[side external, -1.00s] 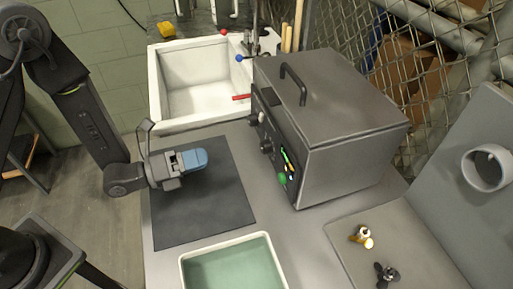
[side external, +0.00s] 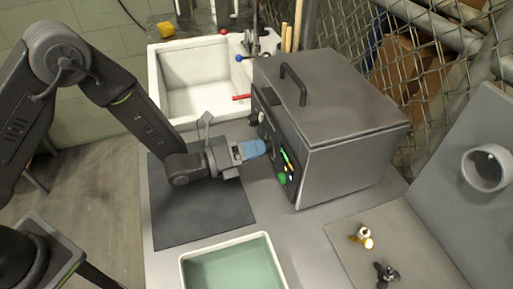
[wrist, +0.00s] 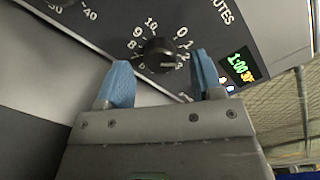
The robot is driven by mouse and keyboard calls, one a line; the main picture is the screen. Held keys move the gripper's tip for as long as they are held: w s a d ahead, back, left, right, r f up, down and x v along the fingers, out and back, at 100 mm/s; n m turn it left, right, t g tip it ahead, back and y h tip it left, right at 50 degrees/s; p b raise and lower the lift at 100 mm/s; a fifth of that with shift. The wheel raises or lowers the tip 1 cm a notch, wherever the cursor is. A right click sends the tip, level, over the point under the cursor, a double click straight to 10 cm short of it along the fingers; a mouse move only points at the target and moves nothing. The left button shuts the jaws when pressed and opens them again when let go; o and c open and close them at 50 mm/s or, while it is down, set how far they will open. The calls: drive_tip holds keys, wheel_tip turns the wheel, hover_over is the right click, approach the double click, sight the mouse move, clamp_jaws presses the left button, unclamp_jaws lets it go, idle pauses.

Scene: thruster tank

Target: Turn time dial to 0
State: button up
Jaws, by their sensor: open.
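The time dial (wrist: 160,55) is a black knob ringed by white numbers under the word "MINUTES", on the dark front panel of a grey box-shaped tank (side external: 335,125). Its light mark points to the right, below the 1. My gripper (wrist: 160,85) has two blue fingertips, spread open to the left and right of the dial in the wrist view. Whether they touch it cannot be told. In the side view my gripper (side external: 254,149) is at the tank's front panel and hides the dial.
Part of another numbered dial shows at the upper left. A white sink (side external: 205,80) stands behind, and a tray of greenish liquid (side external: 232,268) in front. A dark mat (side external: 200,215) lies below my arm.

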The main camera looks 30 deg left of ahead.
drive_tip(key=shift+w+d, duration=0.4)
drive_tip(key=c, duration=0.9)
drive_tip(key=n, duration=0.4)
drive_tip(key=shift+n, duration=2.3)
